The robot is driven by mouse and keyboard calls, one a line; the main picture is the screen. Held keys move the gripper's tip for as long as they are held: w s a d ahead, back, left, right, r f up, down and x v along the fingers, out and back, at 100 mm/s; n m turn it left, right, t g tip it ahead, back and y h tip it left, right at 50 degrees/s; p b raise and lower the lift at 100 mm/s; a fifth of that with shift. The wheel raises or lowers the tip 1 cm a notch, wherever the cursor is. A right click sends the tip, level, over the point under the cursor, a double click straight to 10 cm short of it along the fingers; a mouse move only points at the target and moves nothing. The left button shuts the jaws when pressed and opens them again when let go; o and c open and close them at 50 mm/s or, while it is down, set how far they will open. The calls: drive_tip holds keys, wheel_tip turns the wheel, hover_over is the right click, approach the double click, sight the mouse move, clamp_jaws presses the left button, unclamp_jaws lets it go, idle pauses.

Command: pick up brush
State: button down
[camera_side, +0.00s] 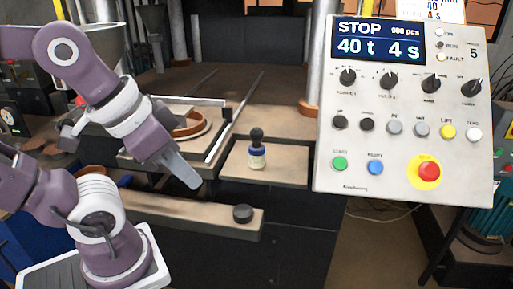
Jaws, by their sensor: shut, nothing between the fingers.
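A small upright object with a black knob top, which looks like the brush (256,135), stands on the small tan shelf (278,172) right of centre. Its lower part is a pale, blue-banded body like a small pot (257,157); I cannot tell whether the two are separate pieces. No bristles show. My gripper (192,183) is left of it and a little lower in the picture, pointing down and to the right. Its grey fingers look closed together, with nothing held. It is apart from the brush.
The control panel (402,110) reading STOP stands at right.

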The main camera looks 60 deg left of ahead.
drive_tip(key=c, duration=0.9)
unclamp_jaws()
drive_tip(key=shift+o, duration=0.2)
drive_tip(key=n+g, duration=0.4)
drive_tip(key=n, duration=1)
approach(257, 143)
drive_tip(key=s+d+f, duration=0.1)
drive_tip(key=s+d, duration=0.2)
drive_tip(key=w+a+f+n, duration=0.1)
drive_tip(key=w+a+f+n+g, duration=0.1)
drive_tip(key=w+n, duration=0.1)
drive_tip(key=w+a+n, duration=0.1)
drive_tip(key=a, duration=0.1)
drive_tip(key=shift+w+a+f+n+g, duration=0.1)
drive_tip(key=shift+w+f+n+g, duration=0.1)
drive_tip(key=shift+f+n+g, duration=0.15)
drive_tip(key=f, duration=0.7)
drive_tip(key=shift+w, duration=0.3)
